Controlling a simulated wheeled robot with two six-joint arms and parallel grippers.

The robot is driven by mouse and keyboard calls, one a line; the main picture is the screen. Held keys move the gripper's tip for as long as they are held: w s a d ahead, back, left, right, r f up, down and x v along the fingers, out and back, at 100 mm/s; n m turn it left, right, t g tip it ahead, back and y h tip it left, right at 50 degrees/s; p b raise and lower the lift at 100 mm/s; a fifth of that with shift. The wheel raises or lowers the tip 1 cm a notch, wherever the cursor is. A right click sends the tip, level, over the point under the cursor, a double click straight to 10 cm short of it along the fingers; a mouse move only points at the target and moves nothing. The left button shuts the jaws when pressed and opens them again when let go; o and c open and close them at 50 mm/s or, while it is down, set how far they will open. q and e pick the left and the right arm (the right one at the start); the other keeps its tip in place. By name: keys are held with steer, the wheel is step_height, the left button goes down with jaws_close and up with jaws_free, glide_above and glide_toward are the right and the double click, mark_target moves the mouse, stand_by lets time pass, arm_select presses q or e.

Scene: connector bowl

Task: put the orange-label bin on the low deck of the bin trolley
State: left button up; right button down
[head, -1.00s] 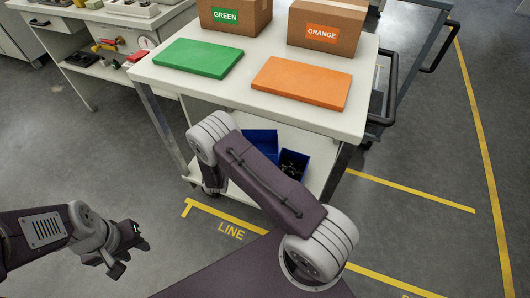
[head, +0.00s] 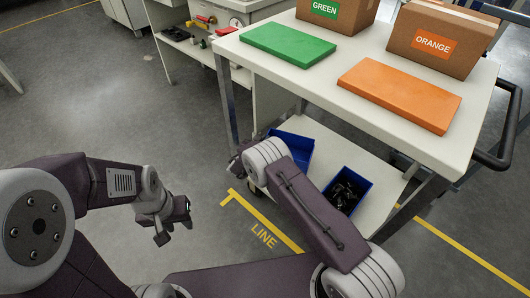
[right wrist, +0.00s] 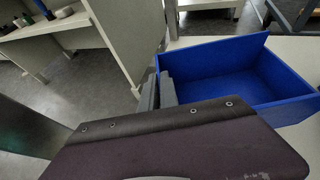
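A blue bin (head: 297,150) is at the left of the white bench's lower shelf (head: 385,190), partly hidden by my right arm. The right wrist view shows its inside (right wrist: 225,85), empty where visible. My right gripper (right wrist: 159,92) has its two fingers close together at the bin's left wall, one on each side; its tips are hidden in the head view. Whether the bin rests or is lifted is unclear. A second blue bin (head: 362,180) holds dark parts. No label shows on either bin. My left gripper (head: 174,221) is open and empty over the floor.
A green pad (head: 288,44) and an orange pad (head: 400,94) lie on the bench top (head: 330,82). Cardboard boxes marked GREEN (head: 350,18) and ORANGE (head: 465,42) stand behind them. A black handle (head: 505,140) is at the right. Floor at left is clear.

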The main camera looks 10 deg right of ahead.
step_height(320, 180, down, 4)
steer(key=b, duration=0.3)
steer(key=shift+w+a+f, duration=0.1)
steer(key=shift+a+f, duration=0.05)
steer(key=shift+f, duration=0.05)
steer(key=shift+r, duration=0.2)
steer(key=c, duration=1.6)
jaws_free()
steer(key=shift+f, duration=0.1)
